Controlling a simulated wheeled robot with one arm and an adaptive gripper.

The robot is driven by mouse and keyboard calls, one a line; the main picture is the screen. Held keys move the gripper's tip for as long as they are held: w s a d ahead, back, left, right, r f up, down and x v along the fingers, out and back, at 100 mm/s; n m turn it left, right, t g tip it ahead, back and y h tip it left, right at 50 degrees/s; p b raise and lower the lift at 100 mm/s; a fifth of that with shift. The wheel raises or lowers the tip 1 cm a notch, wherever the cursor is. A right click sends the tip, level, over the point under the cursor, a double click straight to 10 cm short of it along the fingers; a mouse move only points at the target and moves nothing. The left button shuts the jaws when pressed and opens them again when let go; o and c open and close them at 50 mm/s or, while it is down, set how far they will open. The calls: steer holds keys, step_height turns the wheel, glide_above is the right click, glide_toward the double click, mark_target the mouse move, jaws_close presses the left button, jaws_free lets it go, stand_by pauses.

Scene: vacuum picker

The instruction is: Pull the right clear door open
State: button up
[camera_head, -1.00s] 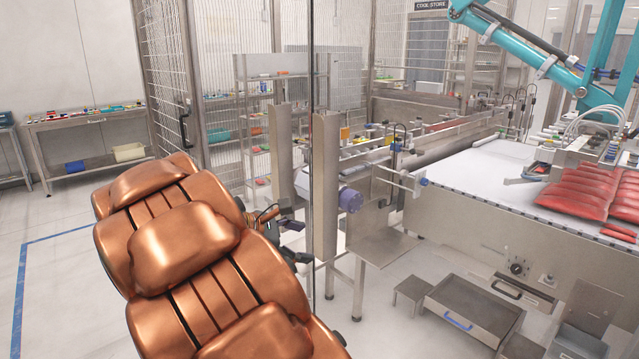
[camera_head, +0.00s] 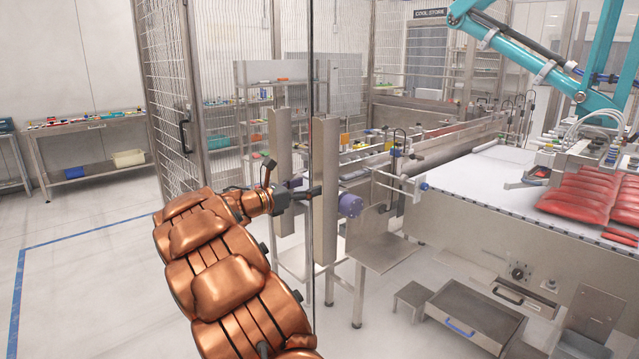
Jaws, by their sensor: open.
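The right clear door is see-through. A thin dark upright edge (camera_head: 311,80) marks where its pane seems to begin, and the pane itself is hard to make out. A tall steel upright plate (camera_head: 326,160) stands just right of that edge, and a similar plate (camera_head: 281,145) stands to its left. My gripper (camera_head: 308,192) is open at the end of my copper arm, between the two plates. Its dark tip overlaps the edge line and reaches the right plate in the picture. I cannot tell whether it touches, and the finger gap is too small to see.
Behind the pane are a conveyor with a white belt (camera_head: 480,175), red packs (camera_head: 575,195) and a teal picker arm (camera_head: 520,50). A mesh panel with a black handle (camera_head: 184,135) stands left. A side table (camera_head: 90,130) is far left. The floor at left is clear.

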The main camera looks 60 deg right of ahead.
mark_target(318, 184)
steer(key=shift+p+x, duration=0.3)
steer(key=shift+x, duration=2.15)
steer(key=shift+c, duration=0.3)
jaws_close()
